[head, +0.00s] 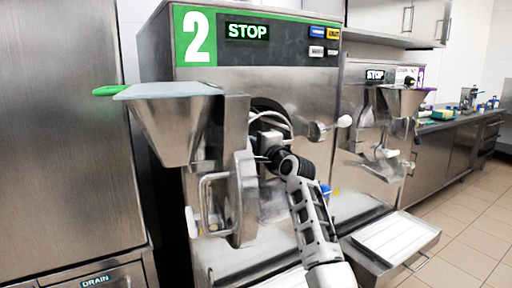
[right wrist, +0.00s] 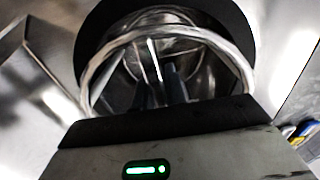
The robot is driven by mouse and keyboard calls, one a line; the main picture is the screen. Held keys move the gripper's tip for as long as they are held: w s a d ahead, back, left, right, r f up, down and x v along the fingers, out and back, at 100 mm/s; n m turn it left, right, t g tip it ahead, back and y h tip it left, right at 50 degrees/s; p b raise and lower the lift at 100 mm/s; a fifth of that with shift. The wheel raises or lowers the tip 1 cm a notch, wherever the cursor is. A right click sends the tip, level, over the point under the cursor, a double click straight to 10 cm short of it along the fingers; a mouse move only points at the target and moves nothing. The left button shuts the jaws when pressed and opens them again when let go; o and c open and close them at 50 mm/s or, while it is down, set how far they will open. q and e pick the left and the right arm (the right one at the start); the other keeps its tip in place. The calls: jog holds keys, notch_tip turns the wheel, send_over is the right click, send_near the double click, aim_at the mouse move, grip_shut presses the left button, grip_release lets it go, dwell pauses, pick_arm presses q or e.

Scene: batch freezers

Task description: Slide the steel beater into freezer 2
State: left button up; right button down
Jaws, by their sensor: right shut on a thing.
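Freezer 2 (head: 280,56) stands in the middle of the head view, with a white 2 on green and a STOP display. Its door with the hopper (head: 170,125) is swung out to the left, baring the round barrel opening. The steel beater (head: 270,122) is at that opening, partly inside; its far end is hidden. My right gripper (head: 266,153) is shut on the beater just in front of the opening. In the right wrist view, the beater's ring (right wrist: 98,62) arches around the dark fingers (right wrist: 160,90) against the dark barrel mouth. My left gripper is not in view.
A lever with a white knob (head: 344,121) juts out right of the opening. Another freezer (head: 372,125) stands to the right, with a steel tray (head: 395,240) low in front. A steel cabinet (head: 65,130) fills the left. Tiled floor (head: 470,225) is clear at far right.

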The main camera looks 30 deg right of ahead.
jog(key=shift+w+a+b, duration=0.2)
jog(key=shift+w+b, duration=0.8)
jog(key=shift+w, duration=2.05)
jog(key=shift+f, duration=0.4)
jog(key=c, duration=1.4)
grip_release()
jog(key=shift+o, duration=0.2)
jog(key=shift+f, duration=0.15)
jog(key=s, duration=1.6)
jog(key=shift+d+b, duration=0.45)
